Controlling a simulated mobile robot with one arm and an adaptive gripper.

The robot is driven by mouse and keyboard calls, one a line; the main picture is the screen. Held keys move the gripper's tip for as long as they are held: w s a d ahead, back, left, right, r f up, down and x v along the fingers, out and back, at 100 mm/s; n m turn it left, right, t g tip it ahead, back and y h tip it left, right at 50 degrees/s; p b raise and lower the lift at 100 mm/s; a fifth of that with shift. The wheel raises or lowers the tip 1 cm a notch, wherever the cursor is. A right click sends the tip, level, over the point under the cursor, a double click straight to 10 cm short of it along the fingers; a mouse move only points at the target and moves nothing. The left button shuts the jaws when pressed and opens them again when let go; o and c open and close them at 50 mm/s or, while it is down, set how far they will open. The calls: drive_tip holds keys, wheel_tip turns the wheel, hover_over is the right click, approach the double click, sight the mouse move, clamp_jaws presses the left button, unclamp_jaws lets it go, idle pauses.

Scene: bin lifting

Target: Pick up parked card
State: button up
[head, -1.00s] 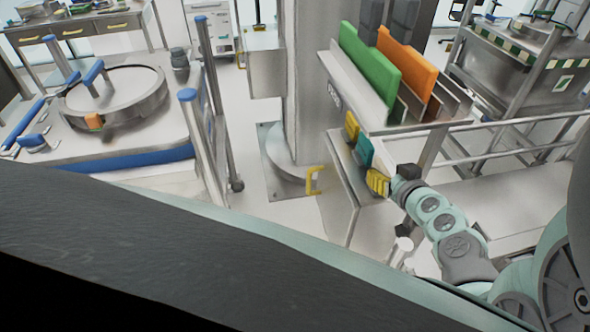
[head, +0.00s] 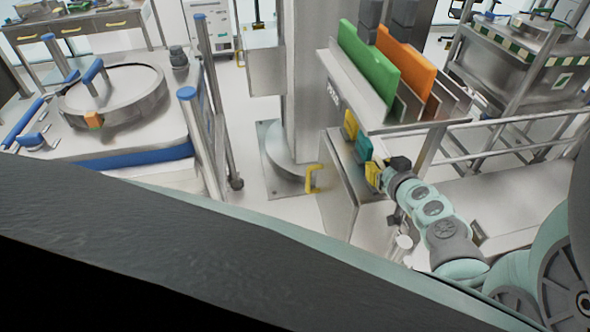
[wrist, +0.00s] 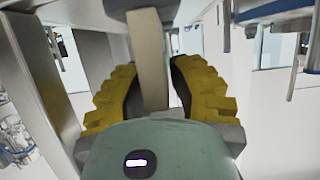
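I see no clear grip on the bar. A green panel (head: 369,63) and an orange panel (head: 408,62) stand upright in a slotted rack above. Which item is the parked card, I cannot tell.
A metal rail (head: 490,124) runs to the right. A bench with a round vessel (head: 112,98) is at left. Clear floor lies between.

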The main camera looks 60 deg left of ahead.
sight(382, 165)
clamp_jaws()
drive_tip(key=shift+r, duration=0.1)
idle(0.3)
drive_tip(key=shift+r+p, duration=0.35)
drive_tip(key=shift+r, duration=0.25)
wheel_tip(382, 165, up, 2)
drive_tip(key=shift+r+p, duration=0.2)
drive_tip(key=shift+p, duration=0.2)
drive_tip(key=s+r+b, duration=0.1)
drive_tip(key=s, duration=1.5)
